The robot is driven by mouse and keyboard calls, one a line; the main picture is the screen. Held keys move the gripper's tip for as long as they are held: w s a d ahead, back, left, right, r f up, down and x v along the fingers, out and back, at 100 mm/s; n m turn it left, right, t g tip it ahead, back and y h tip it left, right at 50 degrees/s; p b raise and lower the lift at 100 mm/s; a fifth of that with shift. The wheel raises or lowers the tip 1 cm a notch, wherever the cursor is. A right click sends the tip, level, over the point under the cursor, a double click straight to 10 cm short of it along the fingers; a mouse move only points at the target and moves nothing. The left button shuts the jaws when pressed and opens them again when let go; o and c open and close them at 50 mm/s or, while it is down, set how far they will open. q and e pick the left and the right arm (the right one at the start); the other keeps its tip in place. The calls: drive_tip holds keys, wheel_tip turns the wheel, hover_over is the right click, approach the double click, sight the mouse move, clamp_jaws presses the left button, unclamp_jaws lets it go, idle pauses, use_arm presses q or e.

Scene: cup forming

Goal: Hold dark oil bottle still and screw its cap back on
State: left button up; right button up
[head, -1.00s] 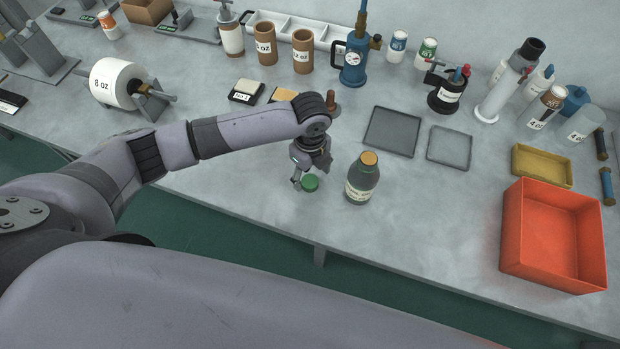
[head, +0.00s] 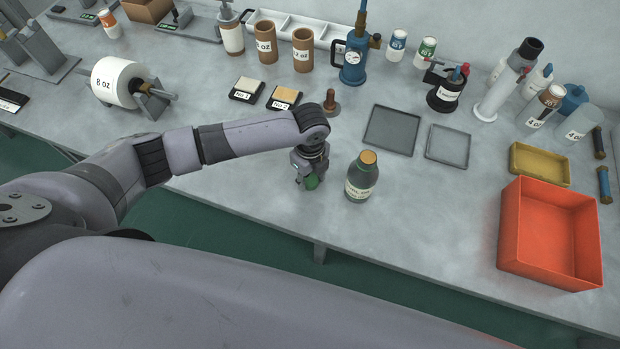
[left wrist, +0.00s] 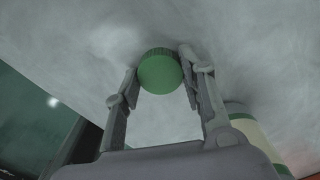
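The dark oil bottle (head: 361,181) stands upright on the grey bench, with a pale label and a tan-orange disc at its top. The green cap (head: 312,183) is apart from it, to its left, near the bench's front edge. My left gripper (head: 307,184) is low over the cap. In the left wrist view the cap (left wrist: 160,72) lies between the two fingertips, one close on each side; whether both press on it I cannot tell. Part of the bottle (left wrist: 245,125) shows beyond the right finger. My right gripper is not in view.
Right of the bottle are a dark tray (head: 392,131), a smaller grey tray (head: 448,146), a yellow tray (head: 540,164) and an open orange bin (head: 513,240). A brown stamp-like knob (head: 331,103) stands behind my gripper. Bench around the bottle is clear.

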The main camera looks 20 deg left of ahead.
sight(307, 180)
use_arm(q)
drive_tip(key=shift+c, duration=1.4)
wheel_tip(307, 180, up, 20)
drive_tip(key=b, duration=0.3)
drive_tip(key=shift+b, duration=0.3)
drive_tip(key=s+a+f+n+b, duration=0.1)
drive_tip(key=s+a+n+b, duration=0.1)
drive_tip(key=n, duration=1)
drive_tip(key=s+a+f+n+b, duration=0.2)
drive_tip(key=s+n, duration=0.4)
drive_tip(key=n, duration=0.5)
drive_tip(key=shift+a+f+n+b, duration=0.2)
drive_tip(key=shift+a+n+b, duration=0.3)
drive_tip(key=shift+a, duration=0.4)
